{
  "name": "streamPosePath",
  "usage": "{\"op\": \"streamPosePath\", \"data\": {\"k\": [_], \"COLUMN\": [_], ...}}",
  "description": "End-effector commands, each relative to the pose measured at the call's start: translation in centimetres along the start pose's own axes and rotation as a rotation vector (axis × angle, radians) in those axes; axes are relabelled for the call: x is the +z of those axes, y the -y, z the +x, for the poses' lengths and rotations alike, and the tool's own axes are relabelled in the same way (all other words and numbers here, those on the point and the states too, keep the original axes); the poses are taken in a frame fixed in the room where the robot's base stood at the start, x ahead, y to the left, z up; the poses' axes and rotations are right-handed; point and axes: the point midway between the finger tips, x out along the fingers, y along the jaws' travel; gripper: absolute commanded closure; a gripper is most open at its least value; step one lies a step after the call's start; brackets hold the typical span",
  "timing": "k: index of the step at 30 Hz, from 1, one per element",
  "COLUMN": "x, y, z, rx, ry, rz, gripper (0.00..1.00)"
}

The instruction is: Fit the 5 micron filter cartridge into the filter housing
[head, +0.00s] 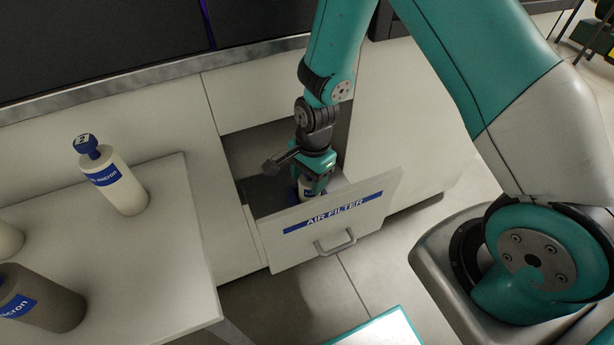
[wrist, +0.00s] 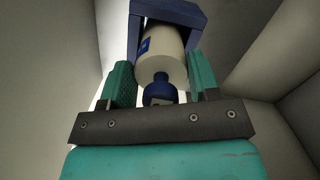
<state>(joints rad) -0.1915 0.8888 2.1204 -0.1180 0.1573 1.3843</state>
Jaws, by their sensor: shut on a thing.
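An open drawer (head: 300,250) labelled AIR FILTER holds my gripper (head: 312,180), which points down into it. In the wrist view my gripper (wrist: 162,88) is shut on the blue knobbed end of a pale filter cartridge (wrist: 160,50) with a blue label. The label is too small to read there. A blue frame (wrist: 168,10), which looks to be the filter housing, surrounds the cartridge's far end. I cannot tell whether the cartridge is fully seated. In the head view the gripper and the drawer front hide most of the cartridge and housing.
On the white table at left stand a pale cartridge (head: 122,190) with a blue knob marked 2, a darker one (head: 45,300) labelled micron, and part of another pale one (head: 8,240). Drawer walls (wrist: 275,45) flank my gripper. A teal-edged panel (head: 380,332) lies below.

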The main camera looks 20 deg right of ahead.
Motion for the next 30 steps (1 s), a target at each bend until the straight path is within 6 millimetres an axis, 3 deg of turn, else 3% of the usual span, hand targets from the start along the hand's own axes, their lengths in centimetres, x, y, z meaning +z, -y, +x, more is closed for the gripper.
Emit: {"op": "streamPosePath", "data": {"k": [2, 3, 6, 17, 20, 30], "x": [0.0, 0.0, 0.0, 0.1, 0.1, 0.1], "y": [0.0, 0.0, 0.0, 0.1, 0.1, 0.1], "z": [0.3, 0.3, 0.3, -0.4, -1.7, -9.1], "rx": [0.0, 0.0, 0.0, -0.001, -0.004, -0.005], "ry": [0.0, 0.0, 0.0, 0.0, 0.0, 0.0], "rz": [-0.001, -0.001, -0.001, -0.001, -0.001, -0.001], "gripper": [0.85, 0.42, 0.19, 0.18, 0.18, 0.18]}}
